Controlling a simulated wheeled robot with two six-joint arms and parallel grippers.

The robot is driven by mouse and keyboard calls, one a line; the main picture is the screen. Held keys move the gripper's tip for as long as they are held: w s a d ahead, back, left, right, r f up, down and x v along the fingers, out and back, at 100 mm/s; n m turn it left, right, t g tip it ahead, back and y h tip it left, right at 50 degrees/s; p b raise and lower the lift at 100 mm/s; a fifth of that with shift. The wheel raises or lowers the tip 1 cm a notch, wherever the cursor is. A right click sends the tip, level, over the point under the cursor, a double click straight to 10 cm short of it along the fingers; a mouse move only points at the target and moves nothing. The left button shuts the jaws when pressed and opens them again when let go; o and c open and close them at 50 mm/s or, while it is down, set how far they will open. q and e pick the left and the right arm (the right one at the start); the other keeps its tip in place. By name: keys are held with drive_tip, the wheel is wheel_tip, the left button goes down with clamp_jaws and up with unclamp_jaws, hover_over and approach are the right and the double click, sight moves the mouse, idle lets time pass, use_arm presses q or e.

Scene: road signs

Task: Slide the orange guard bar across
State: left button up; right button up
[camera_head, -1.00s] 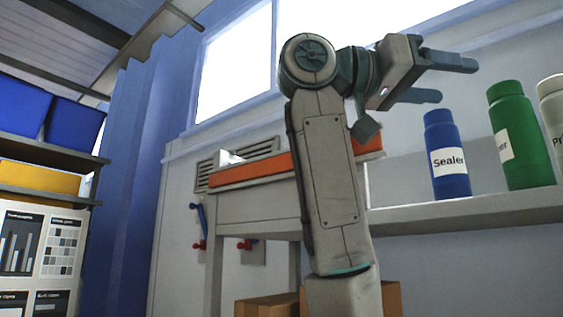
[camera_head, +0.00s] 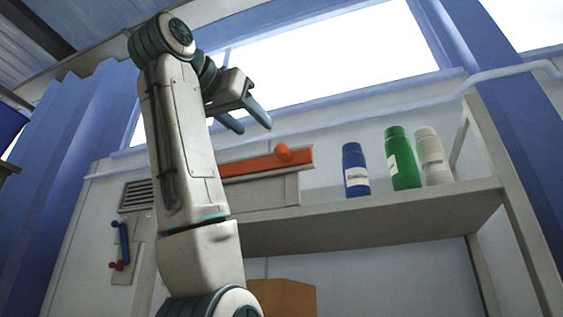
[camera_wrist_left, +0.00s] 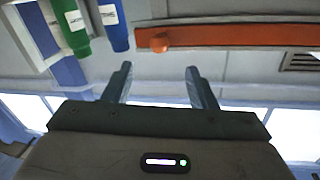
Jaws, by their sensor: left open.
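The orange guard bar (camera_head: 250,166) runs along the top front of a grey box on the shelf in the head view; my left arm hides its left part. A round orange knob (camera_head: 283,153) sits near its right end. The bar also shows in the left wrist view (camera_wrist_left: 235,35), with the knob (camera_wrist_left: 159,41) ahead of the fingers. My left gripper (camera_head: 254,127) is open and empty, its fingers pointing down and right, apart from the bar. In the left wrist view the open fingers (camera_wrist_left: 158,68) lie either side of the knob's line. My right gripper is not in view.
Blue (camera_head: 355,170), green (camera_head: 402,158) and pale (camera_head: 433,157) bottles stand on the shelf (camera_head: 370,221) right of the bar. A vent (camera_head: 137,196) and a blue handle (camera_head: 124,243) are on the wall panel at left. A cardboard box (camera_head: 285,297) is below the shelf.

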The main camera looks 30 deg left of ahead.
sight(277, 146)
use_arm(q)
drive_tip(key=w+p, duration=0.7)
drive_tip(key=p, duration=0.1)
drive_tip(key=shift+w+a+r, duration=0.1)
drive_tip(key=shift+w+r, duration=0.15)
drive_tip(key=shift+w, duration=0.7)
drive_tip(key=shift+w+f+p, duration=0.15)
drive_tip(key=shift+w+p, duration=0.15)
drive_tip(key=shift+w, duration=0.4)
drive_tip(key=shift+c, duration=1.1)
drive_tip(key=c, duration=0.7)
clamp_jaws()
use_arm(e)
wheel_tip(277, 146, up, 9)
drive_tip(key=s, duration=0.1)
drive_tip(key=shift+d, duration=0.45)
